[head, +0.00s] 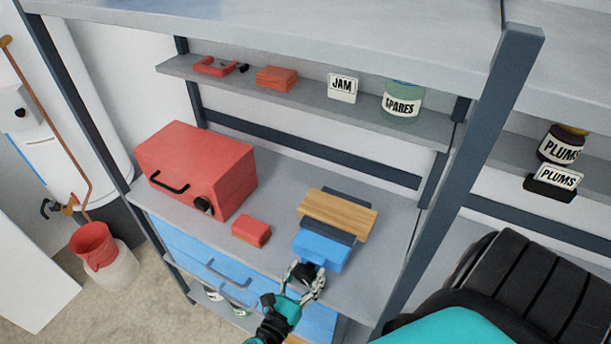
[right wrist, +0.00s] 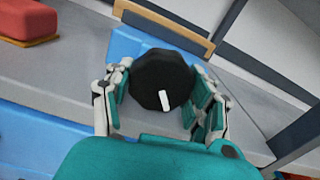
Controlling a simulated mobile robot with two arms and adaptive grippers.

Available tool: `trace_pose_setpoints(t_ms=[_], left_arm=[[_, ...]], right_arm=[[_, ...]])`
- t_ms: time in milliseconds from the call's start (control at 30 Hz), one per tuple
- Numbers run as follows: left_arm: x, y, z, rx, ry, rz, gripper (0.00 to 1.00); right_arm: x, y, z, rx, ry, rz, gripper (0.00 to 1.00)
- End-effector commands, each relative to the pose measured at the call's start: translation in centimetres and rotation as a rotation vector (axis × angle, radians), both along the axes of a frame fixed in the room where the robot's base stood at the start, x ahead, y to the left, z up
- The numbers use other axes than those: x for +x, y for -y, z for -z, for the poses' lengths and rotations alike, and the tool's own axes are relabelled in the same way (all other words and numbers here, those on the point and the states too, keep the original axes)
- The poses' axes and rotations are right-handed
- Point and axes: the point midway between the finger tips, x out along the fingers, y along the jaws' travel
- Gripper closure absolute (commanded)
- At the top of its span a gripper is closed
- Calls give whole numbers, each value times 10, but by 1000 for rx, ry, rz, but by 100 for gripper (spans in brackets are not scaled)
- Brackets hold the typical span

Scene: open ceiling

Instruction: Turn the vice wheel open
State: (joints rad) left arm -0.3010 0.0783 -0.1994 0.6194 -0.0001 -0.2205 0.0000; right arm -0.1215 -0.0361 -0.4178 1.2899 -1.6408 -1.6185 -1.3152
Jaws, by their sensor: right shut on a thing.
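The vice (head: 321,250) is blue with dark jaws and stands on the grey bench top. A wooden board (head: 337,214) lies between its jaws. The vice wheel (right wrist: 161,78) is a black faceted knob on the vice's front with a white mark; the mark is at the lower part of its face in the right wrist view. My right gripper (head: 306,279) is shut on the wheel, with one finger on each side of it (right wrist: 159,99). My left gripper is not in view.
A red box (head: 205,165) with a handle and black knob stands left on the bench. A small red block (head: 251,231) lies left of the vice. Blue drawers (head: 205,262) are below. A dark post (head: 465,170) rises at the right.

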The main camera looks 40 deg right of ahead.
Motion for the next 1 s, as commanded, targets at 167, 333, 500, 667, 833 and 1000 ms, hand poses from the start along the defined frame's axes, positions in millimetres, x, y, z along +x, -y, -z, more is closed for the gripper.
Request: trace_pose_setpoints(t_ms=[167, 333, 500, 667, 833, 1000], left_arm=[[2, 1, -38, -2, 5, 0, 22], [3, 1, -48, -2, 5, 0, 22], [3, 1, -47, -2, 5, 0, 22], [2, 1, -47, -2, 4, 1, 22], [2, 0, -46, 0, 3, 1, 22], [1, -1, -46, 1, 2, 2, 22]], right_arm=[[0, 1, -9, -84, -204, 2, 77], [-1, 1, -5, -137, -327, 2, 77], [-1, 2, -2, -147, -348, 3, 77], [-1, 2, -2, -147, -346, 3, 77], [-1, 1, -2, -146, -346, 2, 25], [-1, 1, -1, -144, -346, 2, 20]])
